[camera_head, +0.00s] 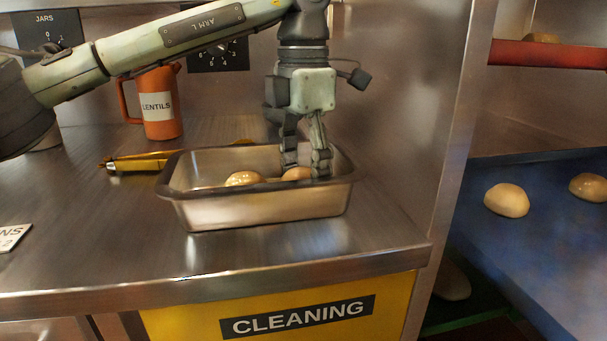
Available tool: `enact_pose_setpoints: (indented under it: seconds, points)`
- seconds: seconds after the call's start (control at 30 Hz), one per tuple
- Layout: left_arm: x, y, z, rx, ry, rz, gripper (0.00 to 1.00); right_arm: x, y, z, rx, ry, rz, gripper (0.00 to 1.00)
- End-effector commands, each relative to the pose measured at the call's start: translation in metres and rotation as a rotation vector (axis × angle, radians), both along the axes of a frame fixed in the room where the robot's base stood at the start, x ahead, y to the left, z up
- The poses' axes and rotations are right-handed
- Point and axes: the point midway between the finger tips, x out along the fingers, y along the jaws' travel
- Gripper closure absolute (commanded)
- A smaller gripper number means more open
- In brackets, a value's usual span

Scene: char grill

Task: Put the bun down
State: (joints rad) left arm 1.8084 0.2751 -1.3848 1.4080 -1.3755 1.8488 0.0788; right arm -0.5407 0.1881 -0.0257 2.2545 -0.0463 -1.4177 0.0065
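Two round, shiny tan buns show inside a rectangular steel pan (262,207) on the metal counter. One bun (244,179) lies left of the middle of the pan. The other bun (297,174) is to its right, directly beside and partly behind my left gripper's fingers. My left gripper (306,172) points straight down into the right part of the pan. Its fingertips are below the rim, at the right bun. I cannot tell whether the fingers are closed on that bun or only near it. My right gripper is not in view.
An orange jug (161,121) labelled LENTILS stands behind the pan at left. A yellow tool (138,164) lies left of the pan. A steel wall panel (448,130) bounds the right. Beyond it, a blue tray (540,232) holds more buns (507,200).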

Motion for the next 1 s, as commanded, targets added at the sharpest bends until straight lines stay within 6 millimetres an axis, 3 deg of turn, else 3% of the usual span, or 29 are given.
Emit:
enact_pose_setpoints:
  seconds: [0.17, 0.63, 0.8, 1.0]
  points:
    - [0.001, 0.0, 0.012, 0.0, -0.001, 0.001, 0.34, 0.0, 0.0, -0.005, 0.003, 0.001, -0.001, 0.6]
    - [0.001, 0.0, 0.105, 0.001, -0.002, 0.001, 0.34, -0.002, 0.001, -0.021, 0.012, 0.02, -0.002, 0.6]
    - [0.001, 0.0, 0.12, 0.001, 0.0, 0.0, 0.34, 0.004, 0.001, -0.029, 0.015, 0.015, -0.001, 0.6]
    - [0.001, 0.0, 0.122, 0.001, 0.0, -0.001, 0.34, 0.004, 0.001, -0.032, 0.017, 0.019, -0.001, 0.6]
